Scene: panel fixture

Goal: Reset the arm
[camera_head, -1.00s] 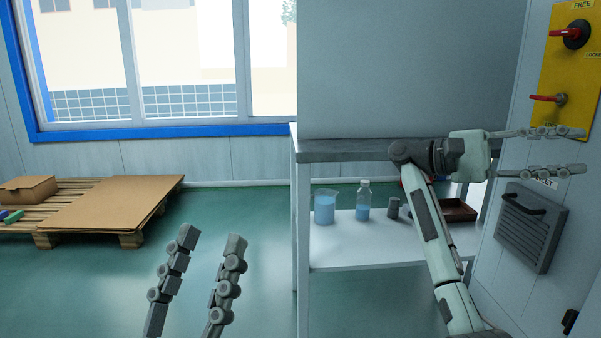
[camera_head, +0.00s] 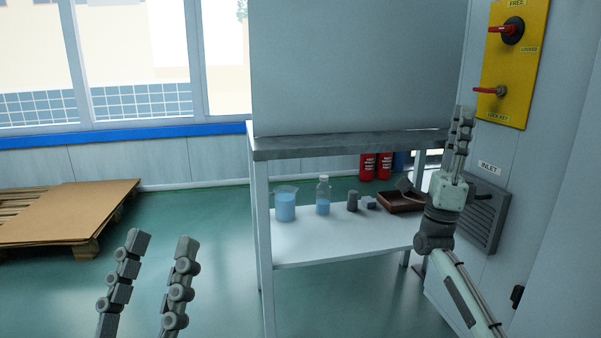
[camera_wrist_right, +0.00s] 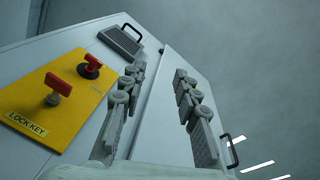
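My right arm comes up from the lower right in the head view. Its gripper (camera_head: 462,112) points upward, left of the yellow panel, with its fingers seen nearly edge-on. The right wrist view shows this gripper (camera_wrist_right: 156,72) open, its two fingers apart with nothing between them. My left gripper (camera_head: 161,238) is low at the left of the head view, open and empty above the green floor. The yellow panel (camera_head: 498,65) carries two red-handled switches, the upper (camera_head: 506,31) and the lower (camera_head: 490,91). Both also show in the right wrist view, apart from the fingers.
A grey bench (camera_head: 340,147) stands in the middle, with a beaker (camera_head: 285,206), a bottle (camera_head: 323,197) and a brown tray (camera_head: 395,207) on its lower shelf. A vented inlet cover (camera_head: 482,222) is beside my right arm. A pallet (camera_head: 84,252) lies at left.

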